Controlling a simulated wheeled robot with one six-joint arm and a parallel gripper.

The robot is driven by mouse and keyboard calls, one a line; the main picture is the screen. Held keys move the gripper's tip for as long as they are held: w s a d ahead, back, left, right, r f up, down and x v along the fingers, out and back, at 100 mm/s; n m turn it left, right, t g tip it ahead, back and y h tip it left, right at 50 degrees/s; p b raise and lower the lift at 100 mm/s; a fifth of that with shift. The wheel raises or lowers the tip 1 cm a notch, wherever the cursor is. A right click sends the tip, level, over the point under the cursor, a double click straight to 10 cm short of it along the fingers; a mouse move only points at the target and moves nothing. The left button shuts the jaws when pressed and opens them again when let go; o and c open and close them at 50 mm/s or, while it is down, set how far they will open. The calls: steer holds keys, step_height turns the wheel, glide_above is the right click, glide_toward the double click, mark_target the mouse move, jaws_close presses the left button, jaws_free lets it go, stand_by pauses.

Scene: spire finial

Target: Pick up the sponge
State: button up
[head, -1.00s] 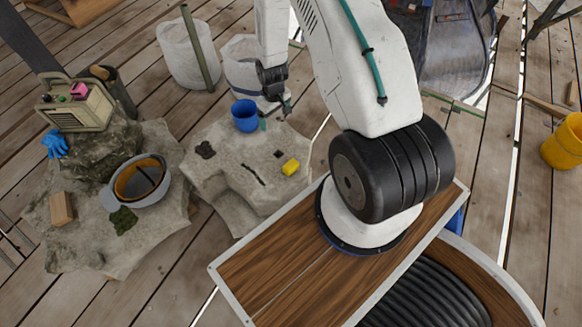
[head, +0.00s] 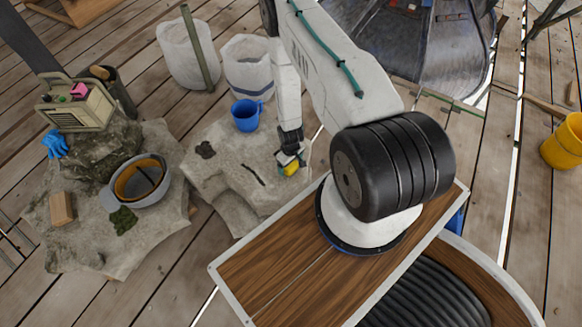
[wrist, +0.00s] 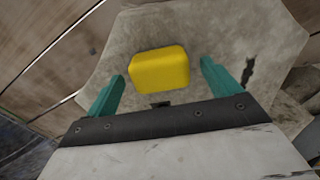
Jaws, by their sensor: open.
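The yellow sponge (wrist: 160,68) lies on a pale stone block, between and just beyond my gripper's two teal fingers in the wrist view. In the head view the sponge (head: 291,169) is partly hidden by my gripper (head: 289,160), which hangs over it. My gripper (wrist: 162,83) is open, with a finger to each side of the sponge and clear space between. I cannot tell the exact height of the fingers above the stone.
A blue mug (head: 245,117) stands on the same stone block (head: 225,175), behind the sponge. A grey helmet (head: 143,190) rests on the left rock. The block's front is clear.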

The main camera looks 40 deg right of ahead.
steer(key=shift+f, duration=0.7)
steer(key=c, duration=1.2)
steer(key=shift+o, duration=0.2)
steer(key=shift+r, duration=0.15)
steer(key=shift+r, duration=0.65)
step_height(320, 180, up, 2)
steer(key=shift+s+a+r, duration=0.1)
steer(key=shift+a, duration=0.05)
steer(key=s+a+r, duration=0.1)
steer(key=s+a, duration=0.9)
steer(key=a, duration=0.2)
steer(key=shift+r, duration=0.15)
